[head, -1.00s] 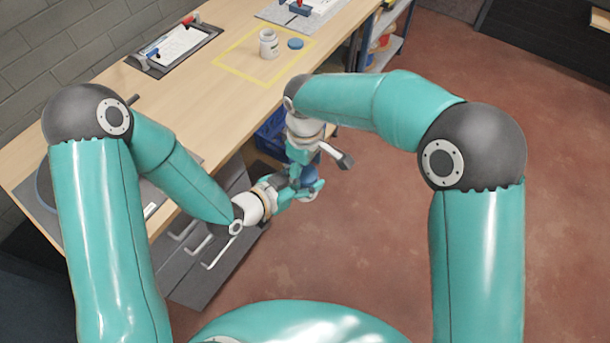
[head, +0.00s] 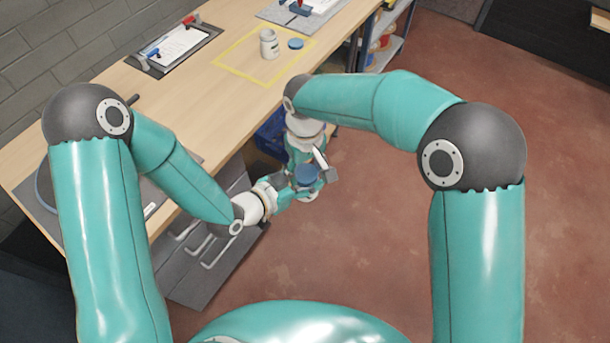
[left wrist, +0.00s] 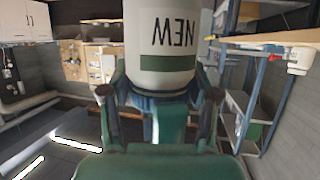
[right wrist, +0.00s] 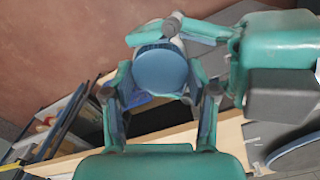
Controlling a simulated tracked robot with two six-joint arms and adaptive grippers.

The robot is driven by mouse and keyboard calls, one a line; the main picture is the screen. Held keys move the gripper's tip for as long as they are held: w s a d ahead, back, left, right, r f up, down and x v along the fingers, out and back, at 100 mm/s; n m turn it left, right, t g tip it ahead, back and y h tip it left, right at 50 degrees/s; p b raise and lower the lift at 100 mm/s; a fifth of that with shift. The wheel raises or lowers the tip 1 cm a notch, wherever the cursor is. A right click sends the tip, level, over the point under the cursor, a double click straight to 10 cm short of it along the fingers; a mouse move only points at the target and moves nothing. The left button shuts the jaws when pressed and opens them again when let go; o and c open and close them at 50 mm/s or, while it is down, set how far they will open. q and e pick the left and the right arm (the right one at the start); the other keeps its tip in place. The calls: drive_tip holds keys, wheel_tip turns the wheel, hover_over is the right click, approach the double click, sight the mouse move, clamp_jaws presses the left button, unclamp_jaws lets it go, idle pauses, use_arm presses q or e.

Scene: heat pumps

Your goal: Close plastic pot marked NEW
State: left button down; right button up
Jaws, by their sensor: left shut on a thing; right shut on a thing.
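A white pot (left wrist: 165,45) with a green band and the word NEW, upside down in the left wrist view, is between the fingers of my left gripper (left wrist: 160,92), which is shut on it. A blue lid (right wrist: 160,70) is between the fingers of my right gripper (right wrist: 160,90), shut on it. In the head view the blue lid (head: 306,174) shows at the top of the held pot, off the table's front edge. The pot's rim is hidden, so I cannot tell whether the lid is fully seated.
Another white pot (head: 269,44) stands open-topped on the wooden table (head: 150,100) inside a yellow outline (head: 231,73). A second blue lid (head: 295,43) lies beside it. A clipboard (head: 172,47) lies at the back left. Grey drawers (head: 195,270) are below the table.

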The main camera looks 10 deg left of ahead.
drive_tip(key=shift+m, duration=0.6)
drive_tip(key=o, duration=1.3)
drive_tip(key=shift+r, duration=0.1)
drive_tip(key=shift+r, duration=2.2)
drive_tip(key=shift+c, duration=0.5)
